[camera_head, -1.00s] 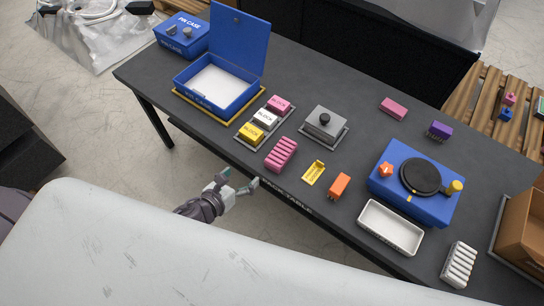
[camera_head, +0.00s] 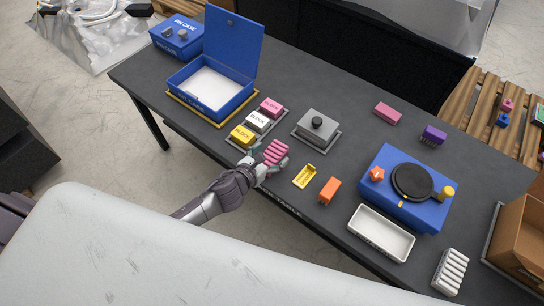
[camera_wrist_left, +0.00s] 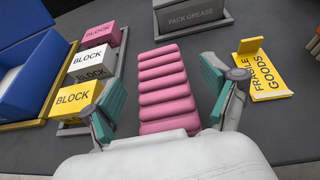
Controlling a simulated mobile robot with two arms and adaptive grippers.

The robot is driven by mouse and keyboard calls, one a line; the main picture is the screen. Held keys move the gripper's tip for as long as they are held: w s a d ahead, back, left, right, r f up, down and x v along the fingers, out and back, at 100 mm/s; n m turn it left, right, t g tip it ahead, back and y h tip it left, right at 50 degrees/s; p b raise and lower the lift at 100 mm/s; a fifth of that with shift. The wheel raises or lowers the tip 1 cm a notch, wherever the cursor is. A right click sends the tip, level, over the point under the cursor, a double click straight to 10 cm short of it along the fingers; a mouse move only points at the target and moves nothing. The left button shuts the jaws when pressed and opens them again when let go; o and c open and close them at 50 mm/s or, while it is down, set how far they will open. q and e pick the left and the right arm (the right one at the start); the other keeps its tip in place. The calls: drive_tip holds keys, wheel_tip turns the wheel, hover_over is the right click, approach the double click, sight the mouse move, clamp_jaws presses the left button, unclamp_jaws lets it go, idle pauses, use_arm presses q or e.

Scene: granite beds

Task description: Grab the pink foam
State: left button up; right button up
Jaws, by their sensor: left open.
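The pink foam (camera_head: 276,151) is a ridged pink piece lying on the dark table near its front edge. In the left wrist view the pink foam (camera_wrist_left: 167,88) runs away from the camera between my fingers. My left gripper (camera_head: 267,161) is open, with its teal-padded fingers on either side of the foam's near end. In the left wrist view my left gripper (camera_wrist_left: 166,100) shows gaps between both fingers and the foam, wider on the left. My right gripper is not in view.
Left of the foam, a tray holds a pink, a white and a yellow block (camera_head: 243,136). Right of it lie a yellow holder (camera_head: 304,176) and an orange piece (camera_head: 329,190). A grey box (camera_head: 317,126) stands behind.

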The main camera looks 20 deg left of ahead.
use_arm(q)
drive_tip(key=shift+x, duration=1)
drive_tip(key=shift+c, duration=0.3)
drive_tip(key=c, duration=0.9)
